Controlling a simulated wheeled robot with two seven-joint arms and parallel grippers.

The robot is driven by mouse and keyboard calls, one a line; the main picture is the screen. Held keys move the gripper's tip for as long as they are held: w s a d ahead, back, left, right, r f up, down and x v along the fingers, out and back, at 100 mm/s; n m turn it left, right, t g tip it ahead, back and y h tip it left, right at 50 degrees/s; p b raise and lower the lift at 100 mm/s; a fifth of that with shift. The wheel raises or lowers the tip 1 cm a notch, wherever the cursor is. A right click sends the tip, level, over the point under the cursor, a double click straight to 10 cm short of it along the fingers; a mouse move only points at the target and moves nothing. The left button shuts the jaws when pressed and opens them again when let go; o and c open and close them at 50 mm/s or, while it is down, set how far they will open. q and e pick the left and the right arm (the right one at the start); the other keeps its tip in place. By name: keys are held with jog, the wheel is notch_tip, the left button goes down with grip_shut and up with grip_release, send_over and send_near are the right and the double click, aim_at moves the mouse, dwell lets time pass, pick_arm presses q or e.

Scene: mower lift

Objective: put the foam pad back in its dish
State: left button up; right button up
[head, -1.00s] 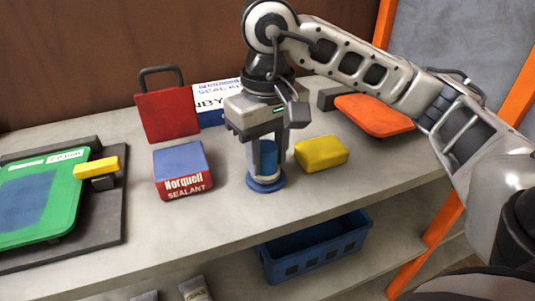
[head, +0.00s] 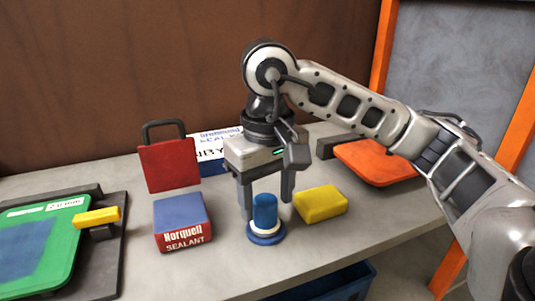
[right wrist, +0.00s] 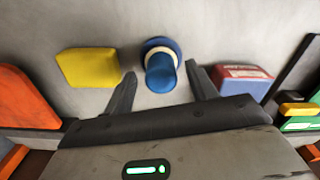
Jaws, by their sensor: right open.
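The foam pad looks like a whitish round pad (head: 264,228) under an upright blue cylindrical handle (head: 265,209). It sits on a round blue base, likely its dish (head: 266,239), on the bench top. My right gripper (head: 266,204) is open from above, with one finger on each side of the handle and gaps between. The right wrist view shows the handle (right wrist: 161,73) standing between the spread fingers (right wrist: 160,76). The pad's underside is hidden. My left gripper is not in view.
A yellow block (head: 320,204) stands close to the right. A blue-topped sealant box (head: 183,224) is at left, with a red handled plate (head: 167,166) behind. A green board (head: 40,245) is far left; an orange panel (head: 375,163) is right. Bare bench lies in front.

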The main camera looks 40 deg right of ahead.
aim_at(267, 202)
notch_tip(267, 202, up, 10)
jog(key=p, duration=0.2)
jog(key=shift+p, duration=0.35)
